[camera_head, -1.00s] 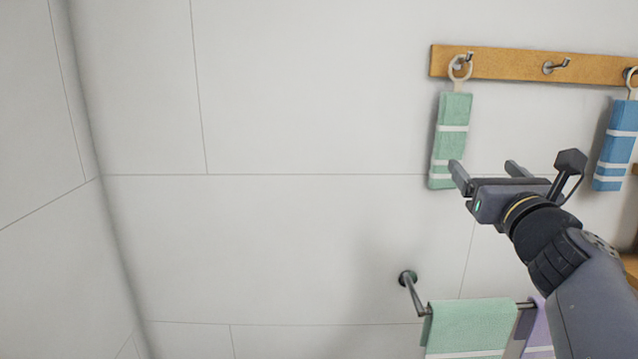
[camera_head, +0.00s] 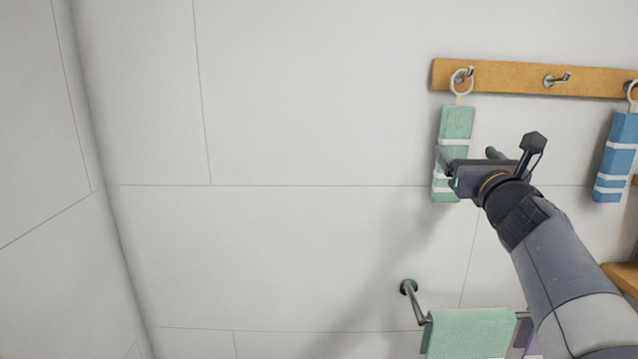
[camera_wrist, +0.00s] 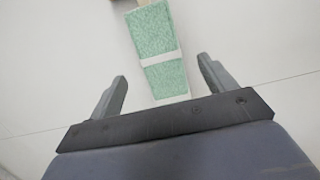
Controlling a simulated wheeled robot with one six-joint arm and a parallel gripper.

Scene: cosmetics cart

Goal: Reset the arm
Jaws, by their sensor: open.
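My gripper (camera_head: 466,157) is open and empty, up and away from the wall in the head view. It overlaps the lower part of a green towel with white stripes (camera_head: 457,122), which hangs by a ring from the left hook of a wooden rail. In the wrist view the green towel (camera_wrist: 153,35) shows ahead, between and beyond the two spread fingers of my gripper (camera_wrist: 165,85). No contact with the towel is visible.
The wooden hook rail (camera_head: 510,76) has an empty middle hook (camera_head: 557,79). A blue towel (camera_head: 616,155) hangs at the right. Below, a metal bar (camera_head: 412,298) holds another green towel (camera_head: 468,332) and a purple one, partly hidden by my arm. The left wall is bare.

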